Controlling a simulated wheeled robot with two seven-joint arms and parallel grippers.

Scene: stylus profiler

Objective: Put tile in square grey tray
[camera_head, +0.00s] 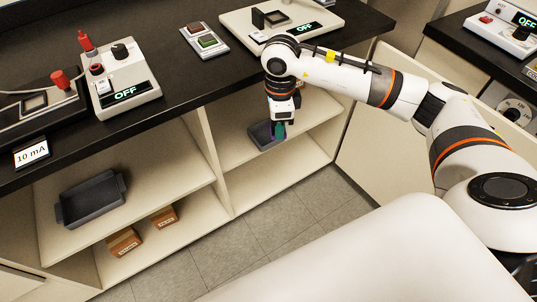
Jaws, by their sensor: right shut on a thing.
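My right gripper (282,119) points down at the shelf opening under the counter. It is shut on a small teal-green tile (281,131). The small square grey tray (260,136) stands on the upper shelf of the right compartment. The tile is held upright at the tray's right side and overlaps it in the picture; I cannot tell whether it touches the tray. The gripper hides part of the tray. My left gripper is not in view.
A larger grey tray with handles (91,202) stands on the left shelf, with small brown boxes (124,242) below. A white holder with a dark green tile (208,42) and instruments reading OFF (125,94) stand on the black counter. The counter edge lies above the gripper.

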